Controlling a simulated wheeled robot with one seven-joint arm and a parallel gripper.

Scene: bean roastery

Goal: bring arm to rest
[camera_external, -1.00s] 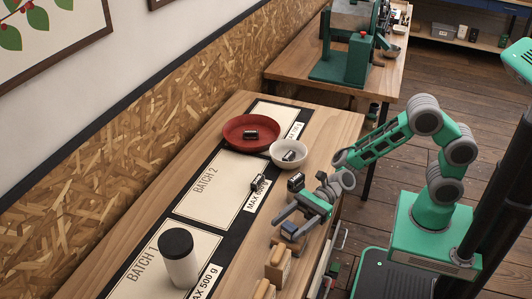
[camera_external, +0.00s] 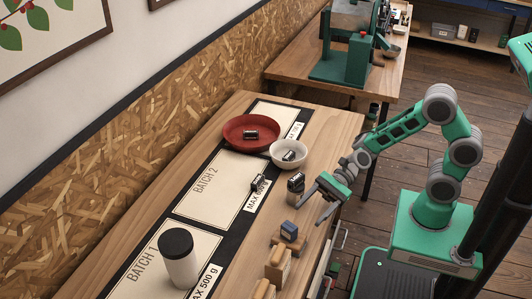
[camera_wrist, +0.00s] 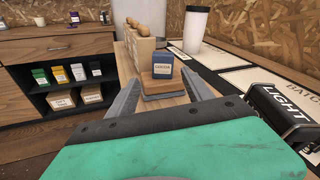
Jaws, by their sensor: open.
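My gripper (camera_external: 314,211) is open and empty, raised over the right edge of the wooden table. It also shows in the wrist view (camera_wrist: 160,80), with one finger on each side of the picture's middle. A small dark blue box (camera_external: 290,227) stands on a wooden block (camera_external: 287,242) beyond the fingertips, apart from them. The blue box (camera_wrist: 162,65) with a pale label appears between the fingers in the wrist view, farther away. My arm reaches over from the base at the right, elbow bent and high.
A red dish (camera_external: 240,128), a white bowl (camera_external: 280,158) and a black-lidded white jar (camera_external: 180,262) stand on the table. More wooden blocks (camera_external: 277,266) line the near edge.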

